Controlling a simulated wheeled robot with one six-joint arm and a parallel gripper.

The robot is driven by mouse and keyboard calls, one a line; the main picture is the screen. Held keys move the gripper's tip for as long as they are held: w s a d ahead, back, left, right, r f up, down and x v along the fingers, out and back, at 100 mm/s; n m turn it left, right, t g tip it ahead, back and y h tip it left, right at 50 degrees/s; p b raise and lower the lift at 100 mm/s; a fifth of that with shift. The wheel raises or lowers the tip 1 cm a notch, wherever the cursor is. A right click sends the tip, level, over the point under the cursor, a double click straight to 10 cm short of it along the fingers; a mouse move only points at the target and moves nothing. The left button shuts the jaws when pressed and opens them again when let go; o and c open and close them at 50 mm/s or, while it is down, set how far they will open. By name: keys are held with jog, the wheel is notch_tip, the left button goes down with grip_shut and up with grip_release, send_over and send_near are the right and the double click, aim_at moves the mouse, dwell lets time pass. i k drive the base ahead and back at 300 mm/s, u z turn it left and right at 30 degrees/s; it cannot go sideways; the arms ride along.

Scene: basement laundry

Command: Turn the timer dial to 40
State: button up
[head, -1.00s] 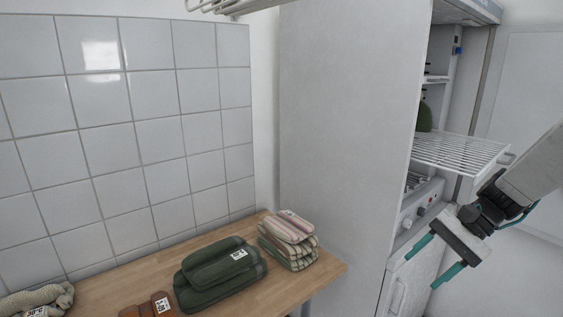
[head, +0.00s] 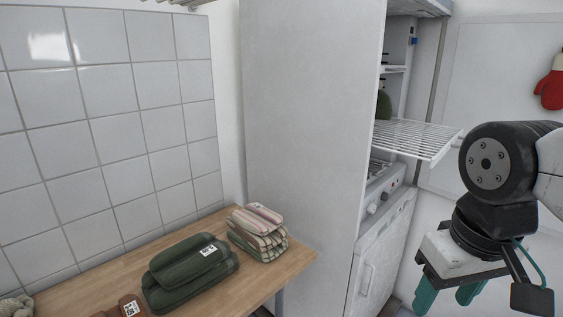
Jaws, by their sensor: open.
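A white control panel (head: 380,199) sits in the tall cabinet, below a wire shelf, and I see it from a steep side angle. It carries small round knobs, a front one (head: 371,208) and one farther back (head: 384,196). I cannot tell which one is the timer dial, and its numbers and pointer are too small to read. My gripper (head: 447,294) is open and empty, with teal fingers pointing down. It shows to the right of the panel and lower in the picture, clear of the knobs.
A white wire shelf (head: 410,138) juts out above the panel. The cabinet's tall grey side (head: 300,130) stands left of it. A wooden counter (head: 255,284) holds green folded cloths (head: 190,272) and striped ones (head: 258,233). A red mitt (head: 551,84) hangs at the far right.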

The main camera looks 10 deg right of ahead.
aim_at(385, 196)
jog(key=k, duration=0.5)
jog(key=z, duration=0.95)
jog(key=i, duration=0.65)
jog(key=u, duration=0.9)
jog(key=i, duration=0.5)
jog(key=u, duration=0.05)
